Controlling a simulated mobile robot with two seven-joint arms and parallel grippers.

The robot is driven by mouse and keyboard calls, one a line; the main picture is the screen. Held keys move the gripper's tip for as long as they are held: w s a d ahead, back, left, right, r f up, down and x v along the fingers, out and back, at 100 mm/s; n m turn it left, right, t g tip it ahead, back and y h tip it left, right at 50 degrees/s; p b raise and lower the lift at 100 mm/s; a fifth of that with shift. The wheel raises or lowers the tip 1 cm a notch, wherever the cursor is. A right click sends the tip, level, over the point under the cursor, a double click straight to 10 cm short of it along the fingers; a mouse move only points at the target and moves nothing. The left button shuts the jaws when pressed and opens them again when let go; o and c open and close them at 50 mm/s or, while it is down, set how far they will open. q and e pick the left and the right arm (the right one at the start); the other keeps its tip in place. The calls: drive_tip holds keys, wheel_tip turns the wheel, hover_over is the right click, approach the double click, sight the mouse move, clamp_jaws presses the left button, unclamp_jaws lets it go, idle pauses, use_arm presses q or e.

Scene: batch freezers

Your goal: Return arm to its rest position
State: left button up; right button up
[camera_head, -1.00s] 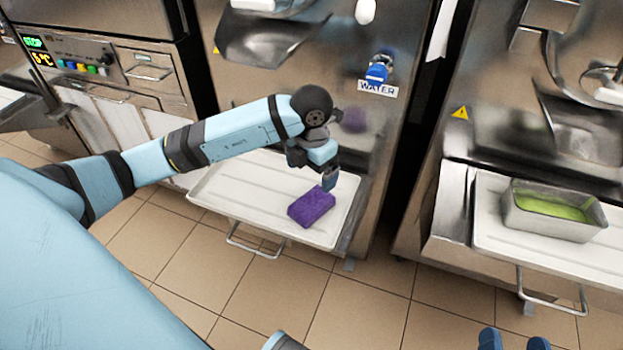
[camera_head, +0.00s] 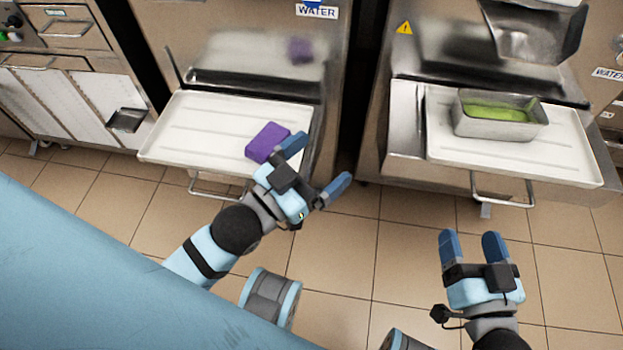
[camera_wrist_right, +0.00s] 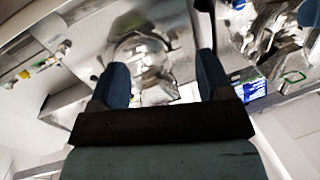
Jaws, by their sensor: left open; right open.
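My left gripper (camera_head: 320,168) is open and empty in the head view. It is in front of the left freezer's white tray (camera_head: 180,135), with one finger close to the purple sponge (camera_head: 267,142) on that tray; I cannot tell whether they touch. My right gripper (camera_head: 468,246) is open and empty at the lower right, above the tiled floor. In the right wrist view its two blue fingers (camera_wrist_right: 160,85) stand apart with nothing between them.
A metal pan (camera_head: 500,125) with green content sits on the right freezer's white tray (camera_head: 570,160). Tray handles (camera_head: 503,202) stick out in front. Drawers (camera_head: 60,45) stand at the far left. Tiled floor (camera_head: 345,270) is clear between my grippers.

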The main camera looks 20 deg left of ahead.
use_arm(q)
drive_tip(key=s+f+n+g, duration=0.1)
drive_tip(key=s+f+n+g+y, duration=0.1)
drive_tip(key=f, duration=0.1)
drive_tip(key=shift+f, duration=0.25)
drive_tip(key=s+a+r+g+y+p, duration=0.4)
drive_tip(key=r+p, duration=0.6)
drive_tip(key=p, duration=2.4)
drive_tip(key=shift+a+g, duration=0.5)
drive_tip(key=shift+a, duration=0.65)
use_arm(e)
drive_tip(key=s+d+r+g+h, duration=0.3)
drive_tip(key=d+r, duration=0.3)
drive_tip(key=r, duration=0.4)
drive_tip(key=shift+s+d+g+h, duration=0.15)
drive_tip(key=shift+s+g+h, duration=0.35)
drive_tip(key=shift+g, duration=0.4)
use_arm(q)
drive_tip(key=shift+s, duration=0.1)
use_arm(e)
drive_tip(key=shift+s+r, duration=0.1)
